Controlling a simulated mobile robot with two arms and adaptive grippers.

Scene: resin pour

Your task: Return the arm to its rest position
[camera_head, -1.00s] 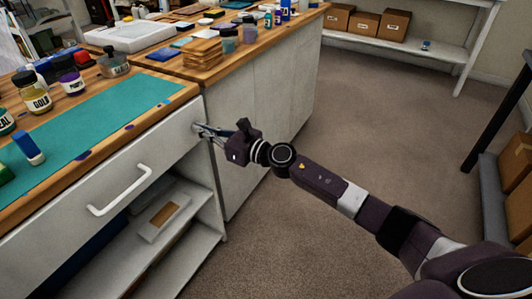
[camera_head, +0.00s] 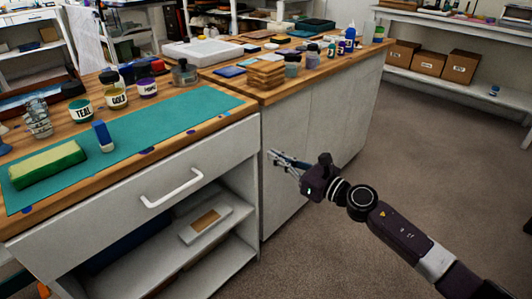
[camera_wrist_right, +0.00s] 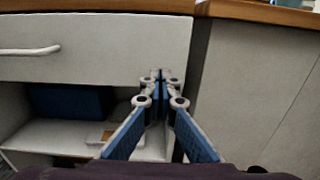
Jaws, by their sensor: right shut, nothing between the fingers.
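My right arm comes in from the lower right in the head view. Its gripper (camera_head: 272,158) is in front of the workbench cabinet (camera_head: 283,195), near the cabinet's front corner, and holds nothing. In the right wrist view the gripper (camera_wrist_right: 158,78) points at the cabinet front, its blue-padded fingers together at the tips. The drawer front with its white handle (camera_head: 172,188) is to the left of the gripper. The left gripper does not show in either view.
A teal mat (camera_head: 130,140) lies on the bench with a green-yellow block (camera_head: 47,165) and a blue-white bottle (camera_head: 103,136). Paint jars stand behind it. An open shelf (camera_head: 215,250) is below the drawer. The floor (camera_head: 430,160) on the right is clear.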

